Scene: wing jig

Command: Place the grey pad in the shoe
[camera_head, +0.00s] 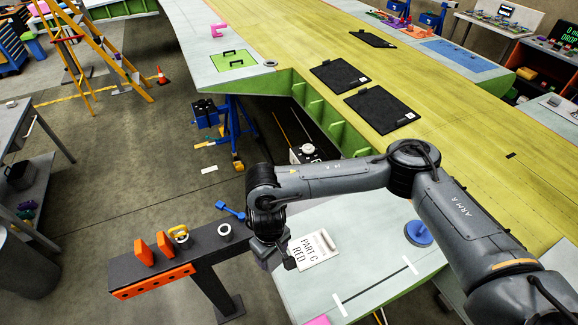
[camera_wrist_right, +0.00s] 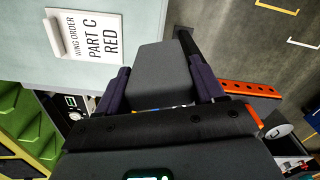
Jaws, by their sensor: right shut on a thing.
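My right gripper (camera_head: 279,262) is over the end of the dark beam (camera_head: 205,245), near the pale wing panel. In the right wrist view, the two dark purple fingers of this gripper (camera_wrist_right: 160,88) are shut on the grey pad (camera_wrist_right: 160,70), a plain block with a slanted edge. In the head view the gripper and arm largely hide the pad. I cannot tell for certain which part is the shoe. Two orange upright blocks (camera_head: 154,249) stand on the beam, with an orange drilled strip (camera_head: 152,281) along its front. My left gripper is not in view.
A white "PART C RED" card (camera_head: 314,249) lies on the panel beside my right gripper. A blue round knob (camera_head: 418,233) stands on the panel to the right. A yellow item (camera_head: 179,233) and a pale ring (camera_head: 225,231) are on the beam. Open floor lies to the left.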

